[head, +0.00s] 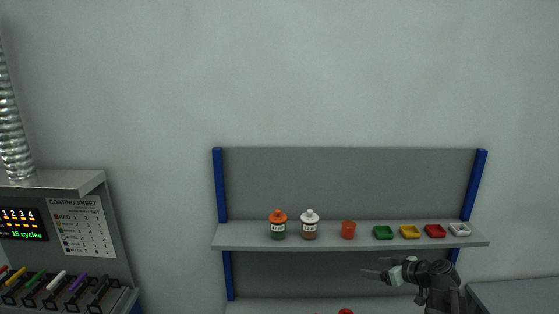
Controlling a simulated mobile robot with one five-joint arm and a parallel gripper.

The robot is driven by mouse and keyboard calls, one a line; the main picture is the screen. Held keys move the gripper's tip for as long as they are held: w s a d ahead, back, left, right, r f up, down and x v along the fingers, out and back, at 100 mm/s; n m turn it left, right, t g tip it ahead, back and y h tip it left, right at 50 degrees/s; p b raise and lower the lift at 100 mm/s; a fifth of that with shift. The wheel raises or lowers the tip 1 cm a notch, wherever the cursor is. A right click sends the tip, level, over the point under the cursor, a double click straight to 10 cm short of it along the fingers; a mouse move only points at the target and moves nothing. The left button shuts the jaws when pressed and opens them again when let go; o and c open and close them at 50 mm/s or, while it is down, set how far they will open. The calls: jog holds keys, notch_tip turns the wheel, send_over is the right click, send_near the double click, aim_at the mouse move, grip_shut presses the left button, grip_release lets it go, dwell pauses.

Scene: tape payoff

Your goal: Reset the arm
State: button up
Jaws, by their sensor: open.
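My gripper (374,273) shows at the lower right of the head view, in front of the shelf unit and just below its upper board. Its two thin grey fingers point left and are apart, with nothing between them. My dark arm rises from the bottom edge at the right. The fingers touch none of the things on the shelf.
A rack of coloured sticks (60,286) stands left. A grey surface (515,296) lies right.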

jog(key=s+a+f+n+g+b, duration=0.1)
jog(key=s+a+f+g+b, duration=0.1)
jog(key=a+f, duration=0.5)
jog(key=s+a+f+g+b, duration=0.2)
jog(key=a+f+g, duration=0.15)
jog(key=a, duration=0.65)
jog(key=s+a+f+n+g+b, duration=0.1)
jog(key=s+a+f+g+b, duration=0.1)
jog(key=a+f, duration=0.55)
jog(key=s+d+f+m+g+h, duration=0.2)
jog(key=s+d+m+g+h, duration=0.1)
jog(key=s+m, duration=0.5)
jog(key=shift+s+d+h+b, duration=0.5)
jog(key=shift+d+h, duration=0.3)
jog(key=shift+h, duration=0.5)
